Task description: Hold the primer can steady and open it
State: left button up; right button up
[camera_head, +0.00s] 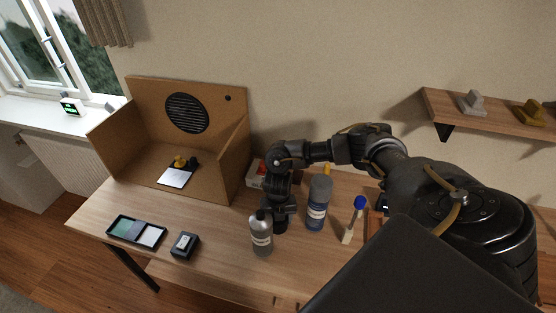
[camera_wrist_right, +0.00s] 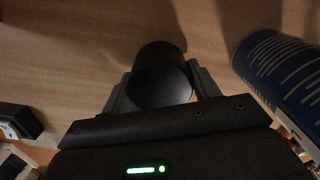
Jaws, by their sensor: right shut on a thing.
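A grey metal can (camera_head: 262,240) with a pale label and a dark top stands upright near the front of the table. A blue can (camera_head: 317,207) with a grey upper part stands to its right; which of the two is the primer can I cannot read. My right gripper (camera_head: 272,218) points down at the grey can's upper part. In the right wrist view, the fingers of my right gripper (camera_wrist_right: 160,88) are shut on both sides of a dark round piece (camera_wrist_right: 160,70), matching the grey can's top. The blue can (camera_wrist_right: 285,75) shows close on the right. My left gripper is not visible.
A black box (camera_head: 185,245) and a tray of panels (camera_head: 137,231) lie left of the grey can. A brown booth (camera_head: 220,172) stands behind on the table. Free wood lies along the front.

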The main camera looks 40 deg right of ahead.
jog(key=o, duration=1.1)
jog(key=shift+f, duration=0.1)
notch_tip(320, 180, up, 12)
jog(key=shift+r, duration=0.2)
